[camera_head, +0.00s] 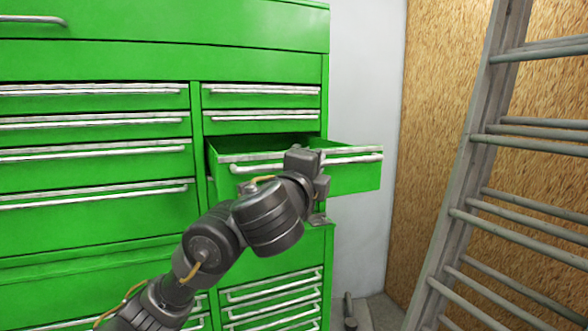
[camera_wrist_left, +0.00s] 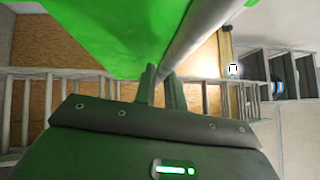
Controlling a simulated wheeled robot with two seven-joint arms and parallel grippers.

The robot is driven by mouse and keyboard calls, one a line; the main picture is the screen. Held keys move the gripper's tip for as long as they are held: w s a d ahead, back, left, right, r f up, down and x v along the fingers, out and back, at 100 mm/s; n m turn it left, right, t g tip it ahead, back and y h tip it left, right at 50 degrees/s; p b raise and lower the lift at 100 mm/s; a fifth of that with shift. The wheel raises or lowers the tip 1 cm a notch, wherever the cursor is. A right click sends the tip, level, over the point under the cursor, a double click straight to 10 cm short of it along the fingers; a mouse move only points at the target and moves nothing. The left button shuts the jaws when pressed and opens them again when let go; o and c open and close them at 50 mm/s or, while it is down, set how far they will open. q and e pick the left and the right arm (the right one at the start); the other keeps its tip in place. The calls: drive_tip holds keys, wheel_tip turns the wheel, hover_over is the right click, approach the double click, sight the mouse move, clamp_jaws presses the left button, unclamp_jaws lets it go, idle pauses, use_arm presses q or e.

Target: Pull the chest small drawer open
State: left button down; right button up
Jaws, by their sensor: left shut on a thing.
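The green chest (camera_head: 265,68) fills the left and middle of the head view. One small drawer (camera_head: 352,178) in its right column stands pulled out, and its inside shows as an open box. My left gripper (camera_head: 308,162) is at the drawer's front, shut on its silver handle (camera_head: 358,160). In the left wrist view the fingers (camera_wrist_left: 162,88) close around the handle bar (camera_wrist_left: 205,28), beside the green drawer front (camera_wrist_left: 100,35). The fingertips are partly hidden in the head view. My right gripper is not in view.
Other closed drawers (camera_head: 95,122) with silver handles lie around the open one. A grey ladder (camera_head: 462,180) leans at the right before a wood-panel wall (camera_head: 430,90). Some floor (camera_head: 378,312) shows between chest and ladder.

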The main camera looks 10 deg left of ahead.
use_arm(q)
drive_tip(key=shift+s+d, duration=0.35)
drive_tip(key=shift+s, duration=0.1)
drive_tip(key=c, duration=1.5)
unclamp_jaws()
drive_tip(key=shift+d, duration=0.15)
drive_tip(key=p+v, duration=0.1)
drive_tip(key=v, duration=0.9)
drive_tip(key=shift+s+f, duration=0.1)
drive_tip(key=shift+s, duration=0.25)
